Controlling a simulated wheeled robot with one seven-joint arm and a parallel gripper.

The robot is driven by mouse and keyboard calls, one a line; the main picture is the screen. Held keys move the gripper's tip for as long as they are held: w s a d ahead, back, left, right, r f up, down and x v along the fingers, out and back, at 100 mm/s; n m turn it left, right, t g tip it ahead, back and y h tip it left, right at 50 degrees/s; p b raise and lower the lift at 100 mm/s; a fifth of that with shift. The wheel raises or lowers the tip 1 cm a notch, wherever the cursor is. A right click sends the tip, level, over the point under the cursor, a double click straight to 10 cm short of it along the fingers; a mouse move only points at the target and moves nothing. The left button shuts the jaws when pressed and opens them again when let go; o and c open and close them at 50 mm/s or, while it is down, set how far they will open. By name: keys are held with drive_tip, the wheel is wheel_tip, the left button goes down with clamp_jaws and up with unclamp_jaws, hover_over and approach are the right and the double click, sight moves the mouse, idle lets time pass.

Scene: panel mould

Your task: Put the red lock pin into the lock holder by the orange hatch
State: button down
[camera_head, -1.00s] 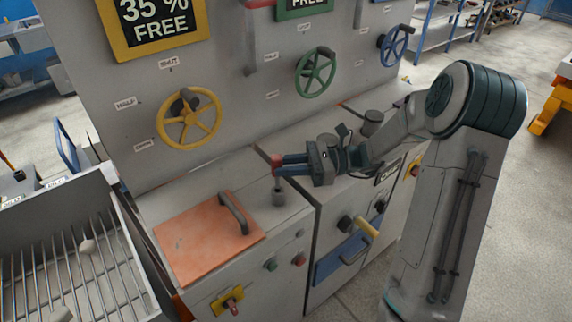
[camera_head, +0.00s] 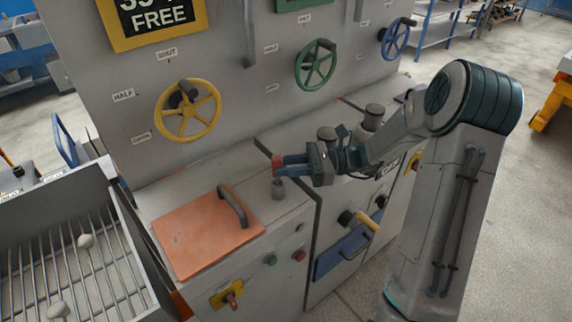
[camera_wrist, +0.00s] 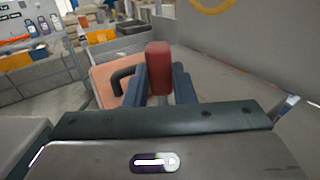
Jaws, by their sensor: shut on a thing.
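The red lock pin (camera_wrist: 158,70) is upright between the two blue fingers of my gripper (camera_wrist: 159,88) in the wrist view, its red end standing above them. In the head view my gripper (camera_head: 284,166) is shut on the pin (camera_head: 277,163), directly above the lock holder (camera_head: 279,188), a short grey cylinder on the cabinet top. The pin's lower end is hard to see, and I cannot tell whether it touches or enters the holder. The orange hatch (camera_head: 197,238) lies flat to the left of the holder, with a dark handle (camera_head: 233,207).
The upright panel behind carries a yellow handwheel (camera_head: 188,110) and a green handwheel (camera_head: 314,65). Grey knobs (camera_head: 374,112) stand on the cabinet behind my wrist. A barred bin (camera_head: 85,270) with pale lumps is at left. The cabinet front has a yellow-handled lever (camera_head: 367,226).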

drive_tip(key=shift+f+b, duration=0.75)
drive_tip(key=shift+f, duration=0.7)
drive_tip(key=c, duration=1.1)
unclamp_jaws()
drive_tip(key=shift+c, duration=0.2)
drive_tip(key=d+b, duration=0.2)
drive_tip(key=d, duration=1.1)
drive_tip(key=shift+w+d, duration=0.4)
drive_tip(key=shift+w, duration=0.05)
